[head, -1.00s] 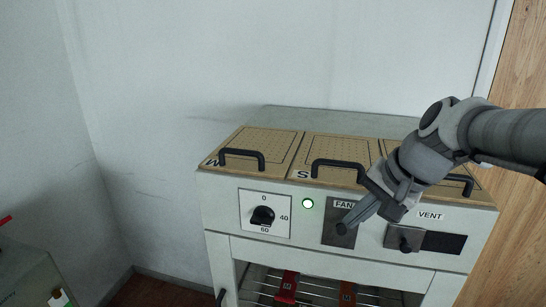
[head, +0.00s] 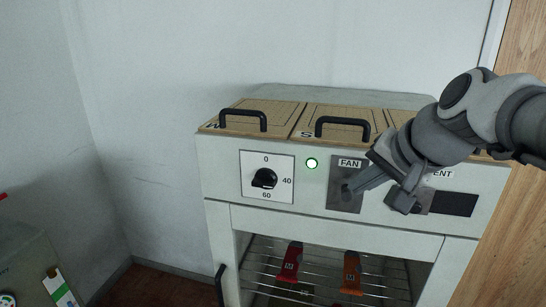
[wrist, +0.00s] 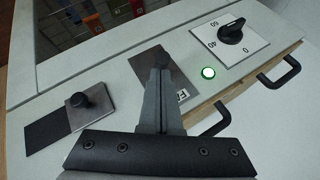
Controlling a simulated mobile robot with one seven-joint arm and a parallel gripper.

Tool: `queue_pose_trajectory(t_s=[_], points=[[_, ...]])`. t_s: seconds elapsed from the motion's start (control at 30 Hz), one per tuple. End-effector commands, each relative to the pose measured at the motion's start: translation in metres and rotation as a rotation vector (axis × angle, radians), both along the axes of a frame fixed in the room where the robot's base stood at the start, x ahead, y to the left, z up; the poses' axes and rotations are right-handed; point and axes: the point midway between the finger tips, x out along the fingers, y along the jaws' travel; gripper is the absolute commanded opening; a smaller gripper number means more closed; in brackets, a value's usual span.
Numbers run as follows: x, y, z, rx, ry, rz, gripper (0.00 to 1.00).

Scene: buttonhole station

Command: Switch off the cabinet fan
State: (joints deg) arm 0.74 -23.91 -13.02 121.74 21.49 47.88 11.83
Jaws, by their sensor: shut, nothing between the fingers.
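The cabinet's FAN plate (head: 337,201) is a dark grey panel on the front fascia, under a FAN label (head: 349,163). My gripper (head: 348,189) is shut and empty, its fingertips in front of this plate. The fingers hide the plate's middle, so I cannot see the switch or tell whether they touch it. In the wrist view my gripper (wrist: 161,55) covers the middle of the plate (wrist: 184,80), with part of the label showing. A round lamp (head: 311,163) left of the plate glows green; it also glows in the wrist view (wrist: 208,72).
A dial (head: 264,179) marked 0, 40, 60 is left of the lamp. The VENT slider (wrist: 80,101) is on the plate's other side, partly behind my gripper in the head view. Lids with black handles (head: 342,126) top the cabinet. A wire rack (head: 322,277) holds tagged items below.

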Motion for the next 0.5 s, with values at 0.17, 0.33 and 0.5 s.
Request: queue_pose_trajectory(t_s=[0.17,0.33,0.5], points=[[-0.003,0.001,-0.016,-0.032,-0.102,0.000,0.00],[-0.006,0.002,-0.022,-0.063,-0.199,0.000,0.00],[-0.009,0.003,-0.029,-0.094,-0.291,0.001,0.00]])
